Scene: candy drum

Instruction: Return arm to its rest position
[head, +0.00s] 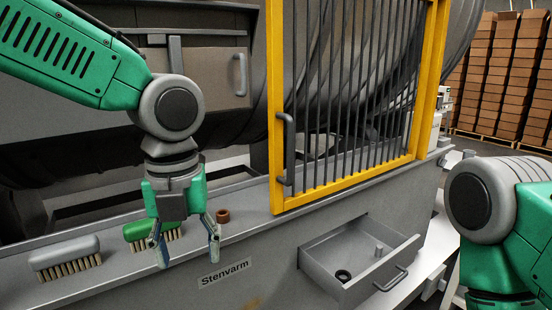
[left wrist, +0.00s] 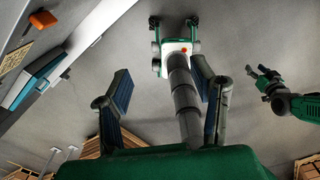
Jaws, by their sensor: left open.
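My left gripper (head: 187,246) hangs pointing down in front of the machine's ledge in the head view, with its two fingers apart. No object shows held between them. A green brush (head: 140,231) with pale bristles lies on the ledge behind the fingers and is partly hidden by them. In the left wrist view, the two fingers of my left gripper (left wrist: 163,100) are spread with empty space between. My right arm (head: 497,205) shows at the right edge of the head view, its gripper out of frame there. A green arm with a small gripper (left wrist: 264,78) shows in the left wrist view; its jaw state is unclear.
A grey brush (head: 65,249) and a small brown cup-like piece (head: 223,216) sit on the ledge (head: 110,265). A yellow-framed barred gate (head: 272,120) stands to the right of my gripper. An open drawer (head: 397,252) juts out below the gate. Stacked boxes (head: 500,70) stand far behind.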

